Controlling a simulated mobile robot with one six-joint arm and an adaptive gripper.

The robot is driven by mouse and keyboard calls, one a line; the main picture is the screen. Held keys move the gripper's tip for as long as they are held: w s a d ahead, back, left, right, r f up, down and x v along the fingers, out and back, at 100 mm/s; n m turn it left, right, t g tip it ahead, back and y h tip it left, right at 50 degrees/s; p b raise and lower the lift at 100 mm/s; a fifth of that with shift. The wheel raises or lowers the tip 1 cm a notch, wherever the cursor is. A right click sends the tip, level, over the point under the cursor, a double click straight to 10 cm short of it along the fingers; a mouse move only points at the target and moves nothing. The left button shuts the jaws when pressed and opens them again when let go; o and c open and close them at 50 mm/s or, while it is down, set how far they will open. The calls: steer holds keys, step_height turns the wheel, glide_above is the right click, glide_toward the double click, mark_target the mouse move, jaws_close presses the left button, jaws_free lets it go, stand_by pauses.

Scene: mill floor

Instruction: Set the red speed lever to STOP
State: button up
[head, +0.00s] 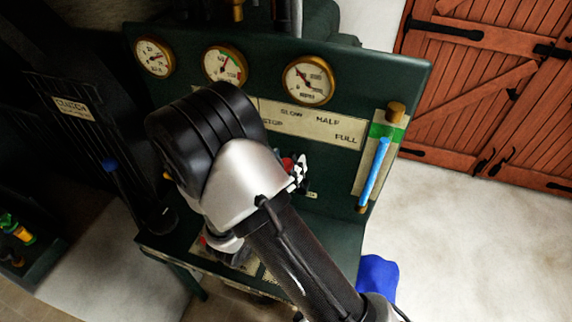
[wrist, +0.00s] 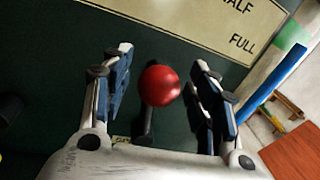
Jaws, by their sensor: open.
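The speed lever shows in the wrist view as a red ball knob (wrist: 160,86) on a dark stem (wrist: 148,126) against the green panel. My gripper (wrist: 166,66) is open, with one finger on each side of the knob and visible gaps between. In the head view my gripper (head: 300,174) is mostly hidden behind my arm, and only a bit of red (head: 288,162) shows beside it. The label plate (head: 312,124) above reads STOP, SLOW, HALF and FULL from left to right. I cannot tell which mark the lever points at.
Three round gauges (head: 307,80) line the panel top. A sight glass with a blue tube (head: 373,171) stands at the panel's right, close to my arm. Pale floor (head: 470,230) is clear towards the wooden doors (head: 495,85).

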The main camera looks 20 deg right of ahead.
jaws_close()
stand_by(0.7)
